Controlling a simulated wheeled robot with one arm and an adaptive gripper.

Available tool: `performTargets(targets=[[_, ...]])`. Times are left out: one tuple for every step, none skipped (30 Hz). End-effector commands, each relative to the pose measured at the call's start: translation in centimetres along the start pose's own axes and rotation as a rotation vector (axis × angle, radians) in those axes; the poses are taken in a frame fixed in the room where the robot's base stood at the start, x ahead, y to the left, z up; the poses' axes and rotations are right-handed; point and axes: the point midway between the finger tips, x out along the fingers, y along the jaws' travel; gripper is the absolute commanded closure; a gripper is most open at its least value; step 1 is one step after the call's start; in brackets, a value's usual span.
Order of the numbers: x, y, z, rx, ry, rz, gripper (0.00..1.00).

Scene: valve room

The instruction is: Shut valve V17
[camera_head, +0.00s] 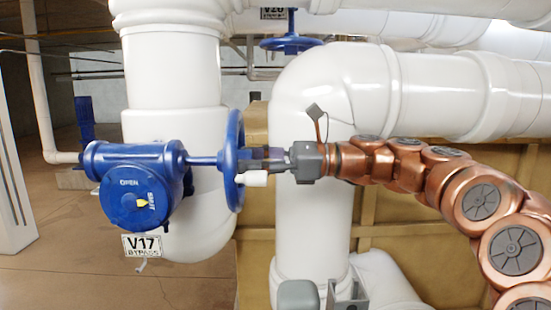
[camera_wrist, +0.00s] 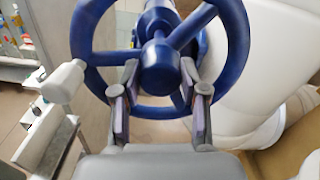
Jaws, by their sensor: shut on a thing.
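The V17 valve has a blue gearbox (camera_head: 140,190) with OPEN and SHUT lettering on its face. A small yellow pointer (camera_head: 142,203) lies close to the SHUT lettering; its exact direction is too small to tell. A V17 BYPASS tag (camera_head: 142,245) hangs below. The blue handwheel (camera_head: 234,160) is edge-on in the head view and faces me in the wrist view (camera_wrist: 88,70). It has a white knob (camera_head: 255,179) on its rim, at the left in the wrist view (camera_wrist: 64,82). My gripper (camera_head: 262,160) is shut on the handwheel, its fingers either side of the central hub (camera_wrist: 159,66).
Large white pipes (camera_head: 300,100) stand behind and right of the wheel, with one close on the right in the wrist view (camera_wrist: 270,60). Another blue handwheel (camera_head: 290,43) sits higher up near a V20 tag (camera_head: 277,13). Open floor (camera_head: 60,225) shows at the left.

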Motion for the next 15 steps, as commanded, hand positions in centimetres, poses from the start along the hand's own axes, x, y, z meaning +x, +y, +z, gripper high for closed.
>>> performTargets(targets=[[0.52, 0.33, -0.53, 0.015, 0.007, 0.015, 1.0], [0.66, 0.39, -0.52, 0.02, 0.006, 0.018, 1.0], [0.81, 0.45, -0.51, 0.025, 0.006, 0.021, 1.0], [0.89, 0.48, -0.5, 0.027, 0.005, 0.022, 1.0], [0.95, 0.5, -0.5, 0.029, 0.005, 0.023, 1.0], [1.0, 0.52, -0.5, 0.03, 0.005, 0.024, 1.0], [1.03, 0.54, -0.5, 0.031, 0.005, 0.025, 1.0], [1.04, 0.54, -0.5, 0.032, 0.005, 0.025, 1.0], [1.05, 0.54, -0.5, 0.032, 0.005, 0.025, 1.0], [1.05, 0.54, -0.5, 0.032, 0.005, 0.025, 1.0], [1.04, 0.54, -0.5, 0.032, 0.005, 0.025, 1.0], [1.03, 0.53, -0.51, 0.032, 0.005, 0.025, 1.0], [1.02, 0.52, -0.51, 0.032, 0.005, 0.025, 1.0], [1.02, 0.52, -0.51, 0.032, 0.005, 0.025, 1.0], [1.01, 0.52, -0.51, 0.031, 0.005, 0.025, 1.0]])
